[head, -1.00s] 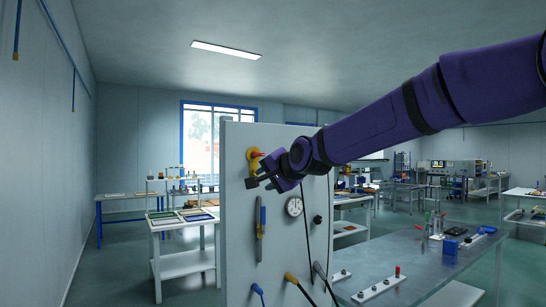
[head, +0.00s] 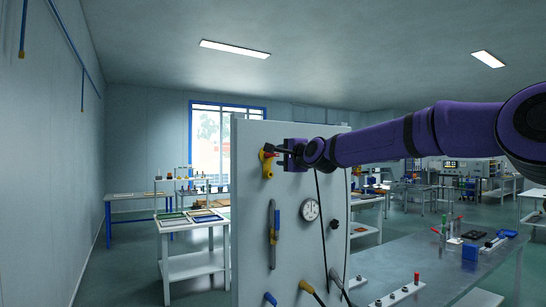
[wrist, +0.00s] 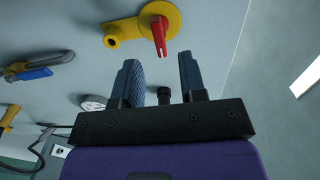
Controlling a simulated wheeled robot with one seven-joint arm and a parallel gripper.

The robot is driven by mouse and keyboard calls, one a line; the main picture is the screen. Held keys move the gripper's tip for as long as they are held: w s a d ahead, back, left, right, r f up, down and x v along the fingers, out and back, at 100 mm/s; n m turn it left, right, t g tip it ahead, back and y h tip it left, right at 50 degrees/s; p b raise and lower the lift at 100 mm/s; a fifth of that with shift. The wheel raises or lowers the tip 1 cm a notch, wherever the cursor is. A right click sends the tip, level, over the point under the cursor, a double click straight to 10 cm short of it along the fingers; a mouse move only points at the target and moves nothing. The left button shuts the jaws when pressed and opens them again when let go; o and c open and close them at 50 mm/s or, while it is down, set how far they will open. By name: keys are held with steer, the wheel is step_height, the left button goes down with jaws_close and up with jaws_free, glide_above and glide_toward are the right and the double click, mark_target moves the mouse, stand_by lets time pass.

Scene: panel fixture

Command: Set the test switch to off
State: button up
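A red handle (wrist: 158,36) sits on a round yellow base (wrist: 176,14) on the pale upright panel (head: 247,220). In the head view, the yellow base (head: 267,168) is near the panel's top left. No label is readable, so I cannot confirm that this is the test switch. My gripper (wrist: 158,60) is open and empty, its two dark fingers pointing toward the red handle. In the wrist view, the handle's tip lies just beyond and between the fingertips, apparently apart from them. In the head view, my gripper (head: 274,149) is beside the yellow base and partly covers the handle.
The panel also carries a round gauge (head: 310,209), a blue-and-yellow handle (head: 273,236), a dark knob (head: 334,224) and low levers (head: 311,291). A grey workbench (head: 422,262) with small items stands to the right.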

mark_target(274, 155)
steer(key=shift+x, duration=3.25)
steer(key=shift+a, duration=0.1)
jaws_close()
